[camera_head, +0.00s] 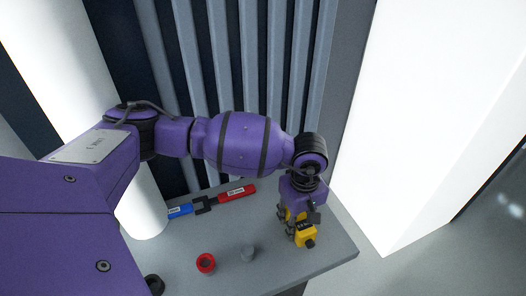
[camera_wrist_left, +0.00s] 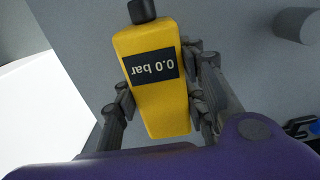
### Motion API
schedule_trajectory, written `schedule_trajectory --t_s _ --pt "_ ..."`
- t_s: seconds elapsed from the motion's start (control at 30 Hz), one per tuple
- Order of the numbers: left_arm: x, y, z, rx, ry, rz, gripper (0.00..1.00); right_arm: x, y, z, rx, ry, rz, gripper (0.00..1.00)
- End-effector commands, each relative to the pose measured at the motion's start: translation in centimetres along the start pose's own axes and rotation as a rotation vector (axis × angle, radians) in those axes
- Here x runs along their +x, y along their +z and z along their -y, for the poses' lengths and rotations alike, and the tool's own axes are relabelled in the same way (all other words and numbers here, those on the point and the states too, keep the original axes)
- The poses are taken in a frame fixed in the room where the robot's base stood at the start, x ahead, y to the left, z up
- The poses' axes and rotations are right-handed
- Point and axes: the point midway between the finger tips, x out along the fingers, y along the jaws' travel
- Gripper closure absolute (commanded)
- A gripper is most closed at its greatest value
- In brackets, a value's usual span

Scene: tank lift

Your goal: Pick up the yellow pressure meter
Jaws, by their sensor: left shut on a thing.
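The yellow pressure meter (camera_head: 305,236) is at the right part of the grey table in the head view. In the left wrist view the yellow pressure meter (camera_wrist_left: 160,90) fills the middle, with a dark display reading "0.0 bar" upside down and a black knob at its top end. My left gripper (camera_head: 292,226) is shut on it, with fingers on both sides of its body; the gripper (camera_wrist_left: 162,95) also shows in the wrist view. I cannot tell whether the meter touches the table. My right gripper is not in view.
The grey table (camera_head: 222,279) also bears a red ring-shaped part (camera_head: 206,263), a small grey cylinder (camera_head: 248,253) and a blue-and-red tool (camera_head: 236,194) near its back edge. A ribbed wall (camera_head: 250,60) stands behind. White panels stand to the right.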

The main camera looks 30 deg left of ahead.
Motion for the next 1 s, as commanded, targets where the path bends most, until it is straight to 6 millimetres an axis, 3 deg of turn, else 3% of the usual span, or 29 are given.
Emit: schedule_trajectory --t_s 0.1,0.43,0.67,0.93,1.0 --pt "-0.2 -0.1 -0.2 0.001 0.004 -0.002 0.95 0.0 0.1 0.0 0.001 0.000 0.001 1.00" --pt "-0.7 -0.1 -0.2 0.001 0.005 -0.002 0.95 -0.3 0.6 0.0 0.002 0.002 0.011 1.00" --pt "-3.6 -0.1 -0.3 0.002 0.009 -0.004 0.95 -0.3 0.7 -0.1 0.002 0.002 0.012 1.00" --pt "-9.6 2.4 4.5 0.005 0.007 -0.006 0.95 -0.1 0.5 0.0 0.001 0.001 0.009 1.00" --pt "-10.1 3.5 6.2 0.006 0.003 -0.003 0.95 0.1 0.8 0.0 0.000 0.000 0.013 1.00"
